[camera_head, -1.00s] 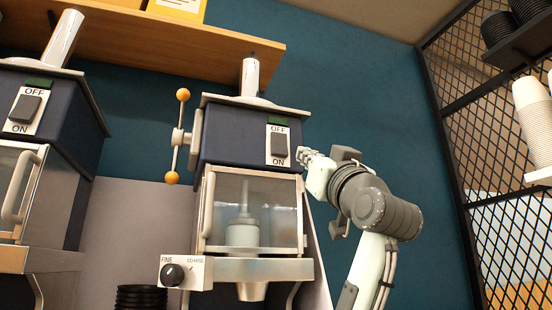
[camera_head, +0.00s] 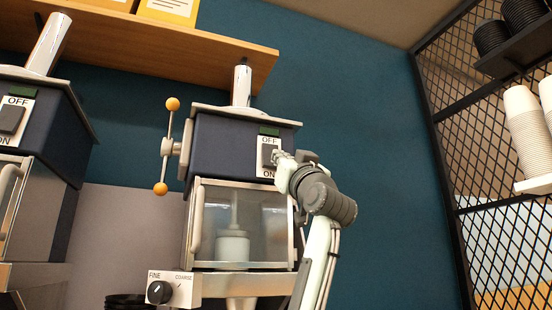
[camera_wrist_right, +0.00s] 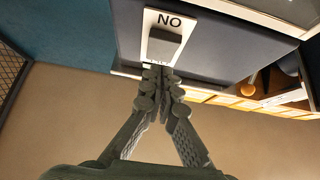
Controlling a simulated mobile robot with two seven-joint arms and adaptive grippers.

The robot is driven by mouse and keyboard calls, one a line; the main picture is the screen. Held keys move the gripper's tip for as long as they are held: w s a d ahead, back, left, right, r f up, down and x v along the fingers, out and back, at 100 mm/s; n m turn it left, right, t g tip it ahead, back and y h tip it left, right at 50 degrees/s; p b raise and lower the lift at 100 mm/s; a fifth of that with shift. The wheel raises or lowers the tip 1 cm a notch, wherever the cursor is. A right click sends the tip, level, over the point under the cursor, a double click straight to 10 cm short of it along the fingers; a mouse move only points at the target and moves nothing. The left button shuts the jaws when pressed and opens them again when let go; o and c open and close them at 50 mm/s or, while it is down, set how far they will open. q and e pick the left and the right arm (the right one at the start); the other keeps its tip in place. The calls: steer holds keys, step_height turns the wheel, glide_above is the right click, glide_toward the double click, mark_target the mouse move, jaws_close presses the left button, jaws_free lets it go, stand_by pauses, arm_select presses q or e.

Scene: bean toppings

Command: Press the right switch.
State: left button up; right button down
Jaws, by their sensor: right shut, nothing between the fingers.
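The right switch (camera_head: 268,153) is a dark rocker on a white OFF/ON plate on the front of the right blue machine (camera_head: 225,150). My right gripper (camera_head: 278,158) is at the right edge of this switch, with its fingers closed and empty. In the right wrist view the switch (camera_wrist_right: 164,46) shows upside down, and my fingertips (camera_wrist_right: 158,72) overlap the edge of its plate. I cannot tell for sure whether they touch the rocker. The left switch (camera_head: 12,118) is on the left machine. My left gripper is not in view.
A shelf (camera_head: 150,35) runs above the machines. A knob (camera_head: 160,292) labelled FINE and COARSE sits below. A lever with orange balls (camera_head: 167,147) is left of the right machine. A black mesh panel (camera_head: 470,180) and stacked cups (camera_head: 530,120) stand at right.

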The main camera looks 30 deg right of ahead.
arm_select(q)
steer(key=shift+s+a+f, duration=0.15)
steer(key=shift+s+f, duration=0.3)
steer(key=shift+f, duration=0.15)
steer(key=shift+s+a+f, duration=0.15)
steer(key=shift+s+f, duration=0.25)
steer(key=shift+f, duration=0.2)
arm_select(e)
steer(key=shift+w+d+f, duration=0.15)
steer(key=shift+w+d, duration=0.05)
steer(key=shift+w, duration=0.5)
steer(key=shift+w+d+f, duration=0.15)
steer(key=shift+w, duration=0.55)
